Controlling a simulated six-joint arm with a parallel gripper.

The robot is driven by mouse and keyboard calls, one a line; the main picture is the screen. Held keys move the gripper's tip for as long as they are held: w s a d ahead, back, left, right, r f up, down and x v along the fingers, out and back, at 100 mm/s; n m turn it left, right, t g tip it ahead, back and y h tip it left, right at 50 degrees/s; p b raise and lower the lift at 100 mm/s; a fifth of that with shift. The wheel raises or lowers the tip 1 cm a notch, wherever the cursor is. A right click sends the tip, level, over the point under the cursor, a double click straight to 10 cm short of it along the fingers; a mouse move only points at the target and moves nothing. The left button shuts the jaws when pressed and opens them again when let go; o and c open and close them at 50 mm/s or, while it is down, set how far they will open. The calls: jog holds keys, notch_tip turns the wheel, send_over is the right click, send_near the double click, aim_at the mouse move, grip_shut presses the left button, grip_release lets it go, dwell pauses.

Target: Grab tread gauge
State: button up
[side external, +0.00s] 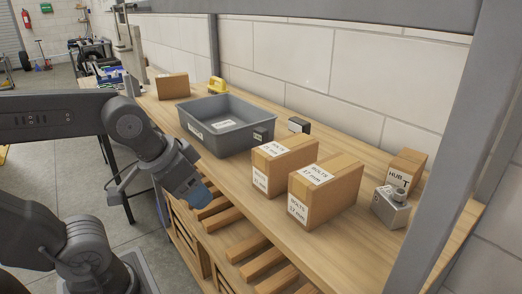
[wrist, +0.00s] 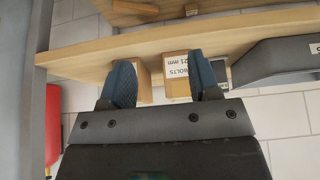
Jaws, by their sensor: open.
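My gripper (side external: 196,194) is open and empty at the front edge of the bench in the side view, with its blue fingers low and left of the boxes. In the wrist view its two fingers (wrist: 163,84) are spread apart. A small dark device (side external: 261,135) stands between the grey bin and the bolt boxes. It also shows in the wrist view (wrist: 219,70) beside the right finger, which partly hides it. Another small black item (side external: 299,125) with a pale face lies behind the boxes. I cannot tell for certain which is the tread gauge.
A grey bin (side external: 183,112) sits left of two cardboard bolt boxes (side external: 277,170) (side external: 335,197). A hub box (side external: 410,163) and metal device (side external: 389,210) stand right, a yellow item (side external: 216,84) at the back. A grey frame post (side external: 440,130) crosses the right side.

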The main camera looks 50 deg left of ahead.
jog(key=shift+r, duration=0.1)
jog(key=m+g+y, duration=0.5)
jog(key=m, duration=1.2)
send_near(262, 129)
jog(key=x, duration=0.5)
jog(key=shift+s+d, duration=0.1)
jog(key=shift+d, duration=0.15)
jog(key=shift+w+a+g+h, duration=0.3)
jog(key=shift+g, duration=0.2)
jog(key=shift+a+n, duration=0.15)
jog(key=shift+n, duration=0.15)
jog(key=x, duration=0.7)
grip_shut()
